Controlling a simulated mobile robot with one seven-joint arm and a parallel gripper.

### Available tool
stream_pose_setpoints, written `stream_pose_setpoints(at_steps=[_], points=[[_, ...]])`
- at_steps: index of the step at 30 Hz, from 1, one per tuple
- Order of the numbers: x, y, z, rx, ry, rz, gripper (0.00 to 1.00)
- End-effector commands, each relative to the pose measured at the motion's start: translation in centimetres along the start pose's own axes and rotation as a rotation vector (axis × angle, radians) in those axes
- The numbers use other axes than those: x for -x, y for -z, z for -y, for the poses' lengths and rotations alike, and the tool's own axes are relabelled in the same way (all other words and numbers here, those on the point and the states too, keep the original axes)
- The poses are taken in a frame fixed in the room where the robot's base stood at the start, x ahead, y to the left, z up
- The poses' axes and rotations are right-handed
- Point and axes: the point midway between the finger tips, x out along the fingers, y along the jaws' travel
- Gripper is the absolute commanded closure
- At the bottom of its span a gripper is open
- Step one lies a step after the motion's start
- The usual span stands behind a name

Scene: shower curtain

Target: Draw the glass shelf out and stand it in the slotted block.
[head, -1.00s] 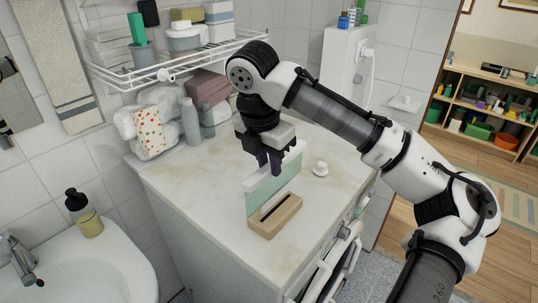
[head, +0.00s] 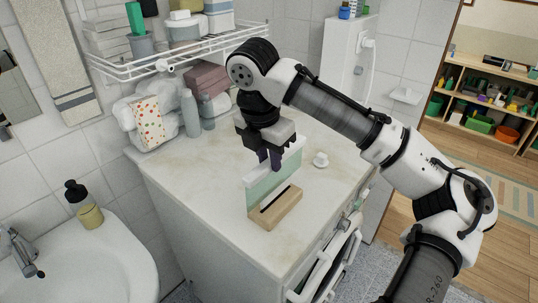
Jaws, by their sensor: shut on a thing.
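The glass shelf (head: 262,192) is a pale green pane with a white strip along its top edge. It is upright, and my gripper (head: 270,160) is shut on its top edge. The slotted block (head: 275,212) is light wood with a dark slot along its top. It lies on the white cabinet top, just in front of the pane in the head view. The pane's lower edge meets the block's back edge in the picture; I cannot tell whether it touches the block. The slot still shows in front of the pane.
The cabinet top (head: 215,180) is clear to the left. Bottles (head: 191,114) and a spotted pack (head: 146,122) stand at the back left, under a wire rack (head: 165,67). A sink (head: 95,265) is at the lower left.

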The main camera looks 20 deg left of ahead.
Motion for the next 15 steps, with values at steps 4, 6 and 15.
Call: stream_pose_setpoints(at_steps=[4, 6, 15], points=[[-0.4, 0.1, 0.0, 0.0, 0.0, 0.0, 1.0], [-0.6, 0.1, 0.0, 0.0, 0.0, 0.0, 1.0], [-1.3, 0.3, 0.0, 0.0, 0.0, 0.0, 1.0]])
